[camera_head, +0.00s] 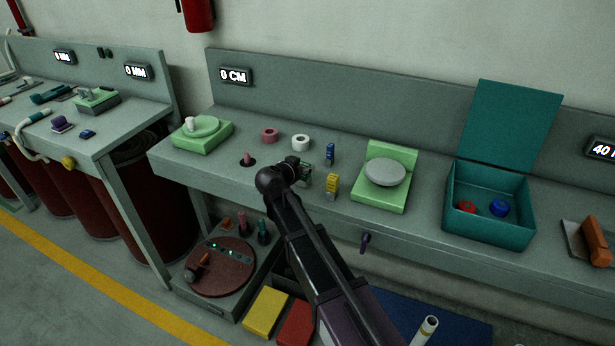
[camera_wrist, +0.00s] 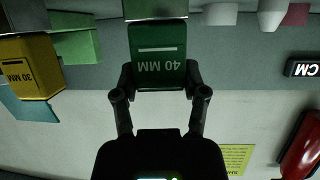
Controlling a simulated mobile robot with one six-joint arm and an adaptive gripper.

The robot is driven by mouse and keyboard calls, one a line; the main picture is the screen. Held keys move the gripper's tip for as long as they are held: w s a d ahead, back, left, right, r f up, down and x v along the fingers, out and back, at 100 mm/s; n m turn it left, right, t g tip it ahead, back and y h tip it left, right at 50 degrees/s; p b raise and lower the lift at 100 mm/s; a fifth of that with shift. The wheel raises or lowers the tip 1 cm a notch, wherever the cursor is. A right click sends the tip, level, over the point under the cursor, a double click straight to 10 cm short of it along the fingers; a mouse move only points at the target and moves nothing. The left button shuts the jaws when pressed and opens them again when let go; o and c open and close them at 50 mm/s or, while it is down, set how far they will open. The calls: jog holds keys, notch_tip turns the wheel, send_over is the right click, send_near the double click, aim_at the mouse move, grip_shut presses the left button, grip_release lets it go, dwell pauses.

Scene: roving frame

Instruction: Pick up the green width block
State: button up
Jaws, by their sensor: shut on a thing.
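The green width block (camera_wrist: 158,45), marked 40 MM, is between the two fingers of my gripper (camera_wrist: 160,78) in the wrist view. The fingers are shut on its sides, and its label reads upside down there. In the head view my gripper (camera_head: 303,172) is over the workbench, left of the yellow block, and mostly hides the green block. I cannot tell whether the block touches the bench. The yellow block (camera_head: 332,186), marked 30 MM in the wrist view (camera_wrist: 28,68), stands close by. A blue block (camera_head: 330,153) stands just behind.
A light green scale (camera_head: 402,198) with a grey pan is to the right, then an open teal box (camera_head: 456,222) holding a red and a blue piece. Pink (camera_head: 269,135) and white (camera_head: 301,142) rings and another light green stand (camera_head: 190,145) are to the left.

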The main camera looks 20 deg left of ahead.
jog(key=shift+r, duration=0.15)
notch_tip(320, 180, up, 4)
jog(key=p, duration=0.3)
jog(key=shift+f+p, duration=0.25)
jog(key=shift+p, duration=0.15)
jog(key=s+a+r+p, duration=0.1)
jog(key=s, duration=1.5)
jog(key=shift+a, duration=0.2)
jog(key=shift+r, duration=0.1)
